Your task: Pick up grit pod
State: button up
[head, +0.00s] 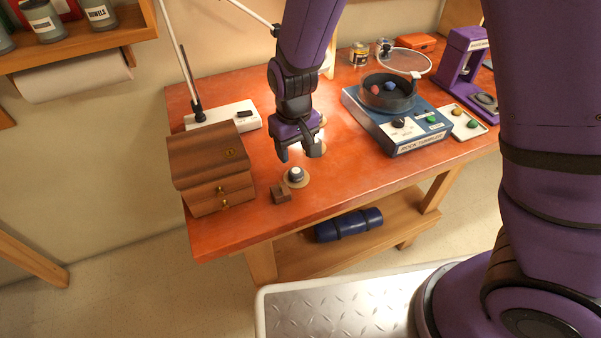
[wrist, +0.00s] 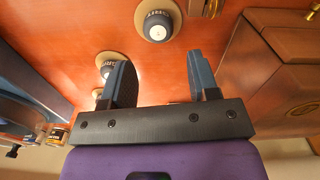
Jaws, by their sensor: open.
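A small round grey-and-white pod with a dark label band (head: 296,174) stands on a tan disc near the table's front; it also shows at the top of the wrist view (wrist: 158,26). A second, similar pod (wrist: 106,68) on a tan disc is partly hidden behind my left finger in the wrist view. In the head view my gripper mostly covers that one.
A small brown block (head: 280,194) lies beside the front pod. A wooden chest (head: 212,170) stands left, a white lamp base (head: 225,116) behind it. A blue rock tumbler (head: 400,125) stands right, with a tray of stones (head: 464,122) beyond. The table's front middle is clear.

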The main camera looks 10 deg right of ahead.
aim_at(296, 171)
jog(key=shift+d+f, duration=0.15)
jog(key=shift+f, duration=3.75)
jog(key=c, duration=0.7)
jog(key=shift+r, duration=0.45)
jog(key=r, duration=0.3)
jog(key=shift+s, duration=0.2)
jog(key=s+r, duration=0.1)
jog(key=s, duration=1.4)
jog(key=shift+s+a, duration=0.25)
jog(key=shift+s, duration=0.15)
